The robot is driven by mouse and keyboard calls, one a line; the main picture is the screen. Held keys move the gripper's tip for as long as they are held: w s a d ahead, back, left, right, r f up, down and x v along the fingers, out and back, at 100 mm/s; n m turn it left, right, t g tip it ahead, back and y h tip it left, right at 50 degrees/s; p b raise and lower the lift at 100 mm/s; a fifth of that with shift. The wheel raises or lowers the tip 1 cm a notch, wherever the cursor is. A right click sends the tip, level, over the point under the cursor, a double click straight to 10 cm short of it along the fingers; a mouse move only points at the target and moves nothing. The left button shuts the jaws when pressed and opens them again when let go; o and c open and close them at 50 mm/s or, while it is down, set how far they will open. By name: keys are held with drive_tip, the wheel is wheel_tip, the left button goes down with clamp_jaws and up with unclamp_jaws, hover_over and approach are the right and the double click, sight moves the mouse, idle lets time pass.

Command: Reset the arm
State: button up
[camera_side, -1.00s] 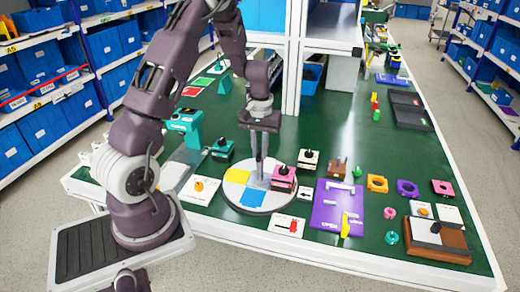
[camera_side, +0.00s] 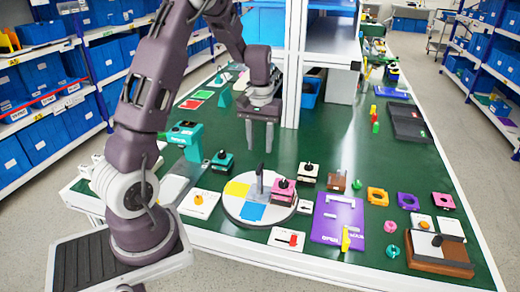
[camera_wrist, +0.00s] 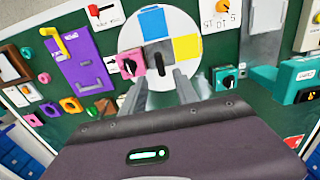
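My gripper (camera_side: 259,148) is raised above the table, pointing down. Its two fingers are apart with nothing between them. The fingers also show in the wrist view (camera_wrist: 158,80). Below it lies a round white dial (camera_side: 237,210) with a yellow patch (camera_side: 236,189), a blue patch (camera_side: 251,212) and an upright grey handle (camera_side: 260,180). The gripper is clear of the handle. A pink switch box (camera_side: 283,192) with a black knob stands at the dial's right edge. The dial also shows in the wrist view (camera_wrist: 182,22), with the pink box (camera_wrist: 131,62) left of the fingers.
A teal switch box (camera_side: 222,163) and a larger teal device (camera_side: 187,138) stand left of the dial. A white switch box (camera_side: 309,173) and a purple panel (camera_side: 338,220) are to its right. A white shelf post (camera_side: 294,75) rises behind my gripper.

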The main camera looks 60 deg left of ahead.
drive_tip(key=shift+d, duration=0.1)
drive_tip(key=s+d+r+m+t, duration=0.3)
drive_tip(key=s+d+r+m, duration=0.3)
drive_tip(key=d+r, duration=0.85)
drive_tip(key=s+d+m+t, duration=0.1)
drive_tip(key=s+d, duration=0.2)
drive_tip(key=s, duration=0.4)
drive_tip(key=s+d+m+t, duration=0.1)
drive_tip(key=s+d+m, duration=0.1)
drive_tip(key=s+d, duration=0.2)
drive_tip(key=s+r, duration=0.1)
drive_tip(key=s, duration=0.1)
drive_tip(key=shift+s+t, duration=0.3)
drive_tip(key=shift+s, duration=0.05)
